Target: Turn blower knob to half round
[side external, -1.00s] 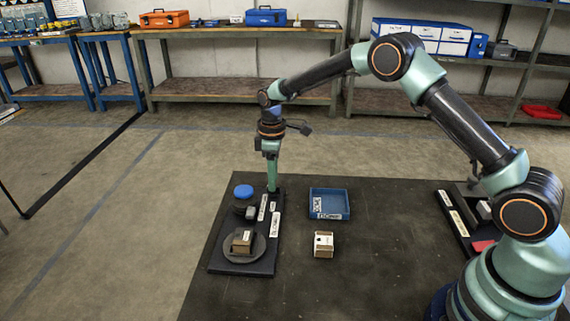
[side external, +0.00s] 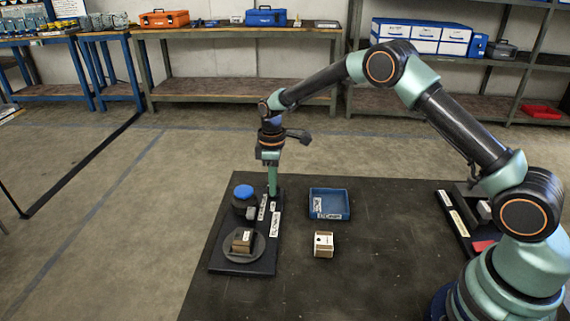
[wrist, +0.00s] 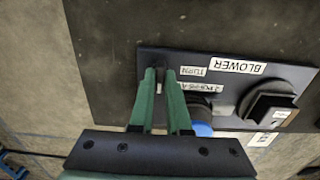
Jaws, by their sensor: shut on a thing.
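The black blower panel (side external: 265,262) lies at the left edge of the dark table. It shows in the wrist view (wrist: 225,58) with a label reading BLOWER (wrist: 237,67). My gripper (side external: 272,194) points straight down at the panel's far end. In the wrist view my gripper's green fingers (wrist: 160,74) are close together at the panel's edge, shut on a small dark part, which I take to be the blower knob. The fingers hide most of it, so its angle cannot be read.
A blue round cap (side external: 243,191) stands close left of my gripper. A blue tray (side external: 330,204) and a small white-topped box (side external: 323,243) stand to the right.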

